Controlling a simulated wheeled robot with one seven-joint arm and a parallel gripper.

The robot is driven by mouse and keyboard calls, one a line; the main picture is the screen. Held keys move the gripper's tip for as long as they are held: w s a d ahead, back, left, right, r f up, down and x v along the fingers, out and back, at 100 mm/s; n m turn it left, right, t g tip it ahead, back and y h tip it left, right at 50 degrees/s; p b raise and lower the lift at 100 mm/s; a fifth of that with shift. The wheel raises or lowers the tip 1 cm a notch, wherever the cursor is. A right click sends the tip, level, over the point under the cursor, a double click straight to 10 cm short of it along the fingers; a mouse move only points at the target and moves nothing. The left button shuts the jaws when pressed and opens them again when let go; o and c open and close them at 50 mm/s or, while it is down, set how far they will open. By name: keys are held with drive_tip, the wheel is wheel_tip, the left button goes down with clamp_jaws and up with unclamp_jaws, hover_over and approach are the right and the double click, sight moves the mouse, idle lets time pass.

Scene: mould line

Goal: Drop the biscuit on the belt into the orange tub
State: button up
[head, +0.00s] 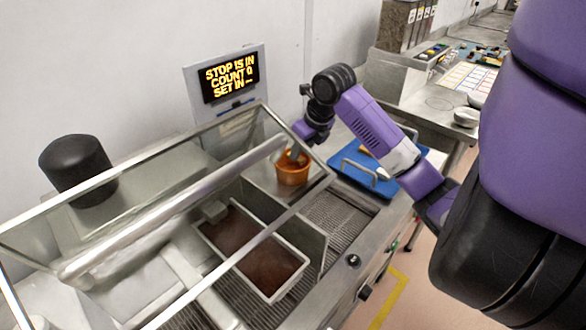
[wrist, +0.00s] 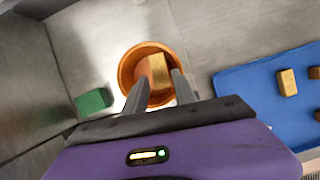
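The orange tub (head: 293,176) stands on the steel surface beyond the belt in the head view. It also shows in the wrist view (wrist: 124,72), where I look down into it. A tan, block-shaped biscuit (wrist: 159,70) shows inside the tub's outline, just beyond my fingertips. My gripper (wrist: 159,76) is over the tub, its two fingers apart on either side of the biscuit, with a gap visible. The biscuit looks free of the fingers and inside the tub. The fingers hide part of the tub's near side.
A blue tray (wrist: 245,100) with several small blocks lies to the right. A green block (wrist: 93,101) lies left of the tub. A clear guard with metal rails covers the belt (head: 335,215) and a mould of brown filling (head: 297,245). A sign (head: 231,78) stands behind.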

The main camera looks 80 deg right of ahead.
drive_tip(key=shift+o, duration=1.1)
drive_tip(key=b+v, duration=0.1)
drive_tip(key=v, duration=0.7)
drive_tip(key=shift+d+f, duration=0.1)
